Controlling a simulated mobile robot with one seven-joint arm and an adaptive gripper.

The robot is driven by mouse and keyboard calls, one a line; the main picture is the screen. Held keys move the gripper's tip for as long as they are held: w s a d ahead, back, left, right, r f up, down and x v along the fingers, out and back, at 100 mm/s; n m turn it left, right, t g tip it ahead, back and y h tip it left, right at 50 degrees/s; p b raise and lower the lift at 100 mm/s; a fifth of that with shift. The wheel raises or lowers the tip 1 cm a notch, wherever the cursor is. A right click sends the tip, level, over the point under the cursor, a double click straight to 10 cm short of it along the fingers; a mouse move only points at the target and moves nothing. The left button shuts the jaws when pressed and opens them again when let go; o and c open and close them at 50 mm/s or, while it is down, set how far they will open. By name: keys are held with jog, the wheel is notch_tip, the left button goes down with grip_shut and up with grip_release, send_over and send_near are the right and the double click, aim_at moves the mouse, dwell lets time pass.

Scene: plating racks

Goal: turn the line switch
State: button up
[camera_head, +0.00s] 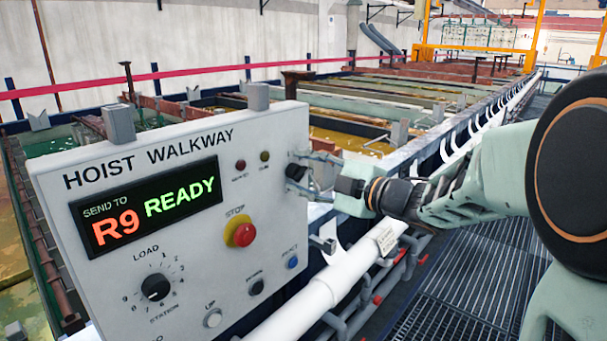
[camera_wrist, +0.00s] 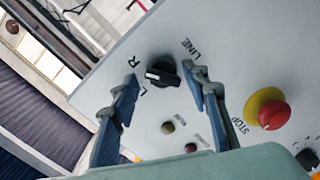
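The line switch (camera_wrist: 166,72) is a black round knob with a pale mark on a white panel, with "LINE" on one side and "R" and "L" on the other. The mark lies on the knob's side towards these letters; I cannot tell which it points at. In the head view the switch (camera_head: 294,172) is at the panel's right edge. My gripper (camera_head: 316,172) comes from the right, close to the panel. In the wrist view my gripper (camera_wrist: 162,80) is open, with one finger on each side of the switch and gaps between. I see no contact.
The hoist walkway panel (camera_head: 120,265) has a display (camera_head: 150,205) reading "SEND TO R9 READY". A red stop button (camera_head: 241,234) on yellow, a load station dial (camera_head: 155,287) and small push buttons sit below. A white pipe (camera_head: 335,280) runs beside the panel; grating floor (camera_head: 460,290) lies right.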

jog(key=shift+f, duration=0.1)
jog(key=shift+s+d, duration=0.15)
jog(key=shift+d, duration=0.05)
jog(key=v, duration=1.1)
jog(key=shift+s+d, duration=0.2)
jog(key=shift+d, duration=0.05)
